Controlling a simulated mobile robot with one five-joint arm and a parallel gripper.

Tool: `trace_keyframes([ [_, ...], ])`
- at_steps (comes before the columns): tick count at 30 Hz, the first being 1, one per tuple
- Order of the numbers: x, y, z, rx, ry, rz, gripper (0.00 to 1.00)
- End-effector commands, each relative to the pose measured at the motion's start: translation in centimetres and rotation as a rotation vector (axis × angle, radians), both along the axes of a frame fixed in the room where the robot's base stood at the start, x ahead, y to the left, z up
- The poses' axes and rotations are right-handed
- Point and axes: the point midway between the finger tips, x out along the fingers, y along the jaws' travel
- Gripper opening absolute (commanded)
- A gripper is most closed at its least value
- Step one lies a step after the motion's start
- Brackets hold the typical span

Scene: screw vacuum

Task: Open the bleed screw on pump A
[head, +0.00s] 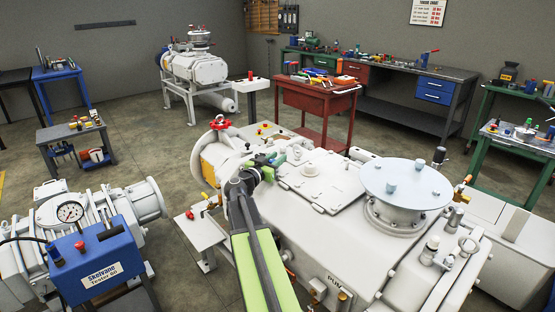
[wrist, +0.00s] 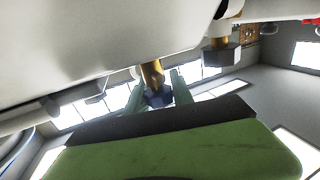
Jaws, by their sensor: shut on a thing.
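A large off-white pump (head: 325,225) fills the lower middle of the head view; I see no letter telling which pump it is. In the wrist view a brass stem (wrist: 152,72) comes out of the pale housing (wrist: 120,35) and ends in a dark blue hex head (wrist: 158,97). The two fingers of my gripper (wrist: 155,94) are on either side of this screw and shut on it. In the head view the screw is hidden.
A second brass fitting with a dark block (wrist: 221,55) is to the right in the wrist view. A pale round flange plate (head: 406,184) stands on the pump's right side. A blue gauge box (head: 90,260) is at lower left. Open floor (head: 150,140) lies behind.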

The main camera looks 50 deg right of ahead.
Motion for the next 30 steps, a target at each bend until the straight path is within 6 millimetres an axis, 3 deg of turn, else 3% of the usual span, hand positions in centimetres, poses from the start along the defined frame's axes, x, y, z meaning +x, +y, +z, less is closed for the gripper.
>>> trace_keyframes([
  [18, 0.7, 0.4, 0.0, 0.001, -0.001, 0.384, 0.0],
  [30, 1.2, 0.7, -0.1, 0.001, -0.001, 0.513, 0.0],
])
